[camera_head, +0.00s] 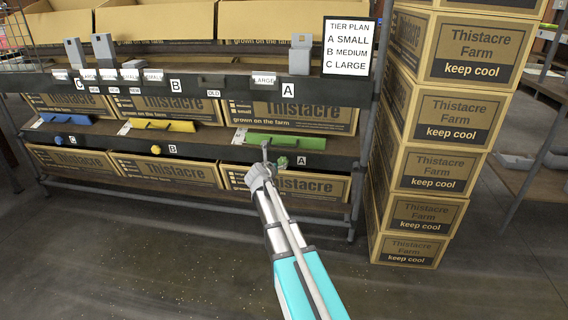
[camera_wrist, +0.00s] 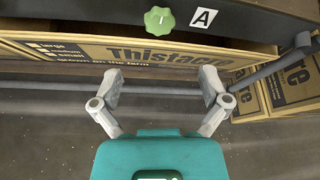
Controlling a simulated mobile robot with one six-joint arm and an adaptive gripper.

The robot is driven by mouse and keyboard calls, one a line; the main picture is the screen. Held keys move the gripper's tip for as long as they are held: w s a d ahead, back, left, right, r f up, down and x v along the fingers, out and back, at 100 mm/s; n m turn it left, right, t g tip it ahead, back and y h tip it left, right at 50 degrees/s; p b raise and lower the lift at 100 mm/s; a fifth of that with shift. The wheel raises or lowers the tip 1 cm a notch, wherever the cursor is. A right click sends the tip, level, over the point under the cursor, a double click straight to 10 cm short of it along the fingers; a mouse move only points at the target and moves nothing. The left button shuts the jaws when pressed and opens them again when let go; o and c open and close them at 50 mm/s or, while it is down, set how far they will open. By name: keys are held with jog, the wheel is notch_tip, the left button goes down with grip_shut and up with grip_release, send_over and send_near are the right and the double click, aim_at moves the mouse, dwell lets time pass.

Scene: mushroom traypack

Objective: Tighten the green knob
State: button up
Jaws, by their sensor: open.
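The green knob (camera_head: 282,161) sits on the dark front rail of the lower shelf, left of an "A" label (camera_head: 302,162). In the wrist view the green knob (camera_wrist: 159,20) shows at the top centre, with a small light mark on its face. My gripper (camera_head: 266,150) reaches up toward the rail just left of the knob in the head view. In the wrist view my gripper (camera_wrist: 158,90) has its two fingers spread wide with nothing between them, below the knob in the picture and apart from it.
A blue knob (camera_head: 58,140) and a yellow knob (camera_head: 156,149) sit farther left on the same rail. A green bar (camera_head: 285,140) lies above the green knob. Thistacre boxes (camera_head: 165,169) fill the shelf below. Stacked cartons (camera_head: 420,170) stand at right. The floor in front is clear.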

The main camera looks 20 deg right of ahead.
aim_at(283, 161)
jog(key=b+x, duration=0.4)
jog(key=x, duration=0.8)
jog(key=shift+w+d+f, duration=0.15)
jog(key=shift+w+d, duration=0.05)
jog(key=shift+w, duration=0.05)
